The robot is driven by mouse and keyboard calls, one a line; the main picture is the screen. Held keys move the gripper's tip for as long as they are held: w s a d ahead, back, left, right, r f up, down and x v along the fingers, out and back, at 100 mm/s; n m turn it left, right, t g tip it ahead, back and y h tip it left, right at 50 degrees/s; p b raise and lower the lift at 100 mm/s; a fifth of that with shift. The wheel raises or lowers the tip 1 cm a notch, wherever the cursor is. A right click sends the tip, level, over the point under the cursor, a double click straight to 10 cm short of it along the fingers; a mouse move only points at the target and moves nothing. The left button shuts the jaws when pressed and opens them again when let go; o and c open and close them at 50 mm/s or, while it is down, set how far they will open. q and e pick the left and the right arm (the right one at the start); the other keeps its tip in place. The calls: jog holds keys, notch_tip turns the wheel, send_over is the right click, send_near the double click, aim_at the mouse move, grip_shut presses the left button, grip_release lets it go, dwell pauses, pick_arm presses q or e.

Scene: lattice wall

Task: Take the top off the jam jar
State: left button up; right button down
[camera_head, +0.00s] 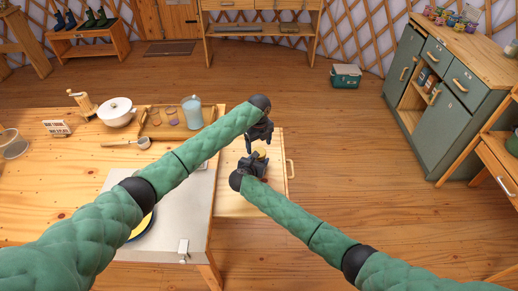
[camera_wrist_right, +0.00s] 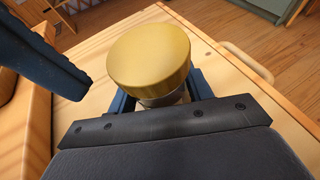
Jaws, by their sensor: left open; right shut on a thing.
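The jam jar shows its round gold lid (camera_wrist_right: 148,55) in the right wrist view, with a little of the jar's pale body (camera_wrist_right: 165,99) below it. The lid sits on the jar. My right gripper (camera_head: 256,160) is shut around the jar below the lid; its blue fingers show on both sides in the wrist view. The lid is a small yellow spot (camera_head: 261,153) in the head view. My left gripper (camera_head: 262,139) is open and points down just above the jar. A dark part at the left of the wrist view looks like one of its fingers.
The jar is over a light wood pull-out (camera_head: 233,205) with a handle at the table's right side. Open floor lies to the right.

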aim_at(259, 152)
pick_arm(q)
jog(key=shift+r, duration=0.45)
jog(key=shift+c, duration=1.4)
jog(key=shift+r+m, duration=1.1)
jog(key=shift+r, duration=0.3)
jog(key=shift+f, duration=3.85)
jog(key=c, duration=0.8)
jog(key=shift+n, duration=1.6)
